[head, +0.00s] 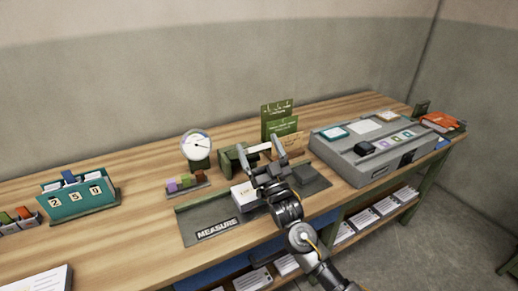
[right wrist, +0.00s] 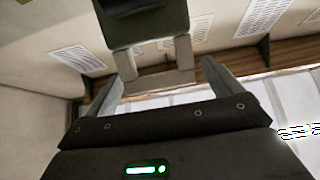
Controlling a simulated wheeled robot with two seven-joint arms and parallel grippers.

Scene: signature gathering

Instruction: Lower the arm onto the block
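A white block (head: 244,196) with small print sits on the dark MEASURE mat (head: 200,225). Just behind it stands a green device (head: 234,160) with a pale arm (head: 259,147) reaching right, raised above the block. My right gripper (head: 264,168) is at the arm's right end, above and right of the block, partly hiding the device. In the right wrist view its two fingers (right wrist: 163,85) are spread apart, with a pale grey U-shaped piece (right wrist: 158,80) below a dark green part between or just beyond them. Contact cannot be told. My left gripper is out of view.
A round dial (head: 196,146) and a small rack of coloured blocks (head: 187,186) stand left of the device. A teal number holder (head: 78,197) is farther left. A grey console (head: 350,158) fills the right side. Bare wood lies between number holder and mat.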

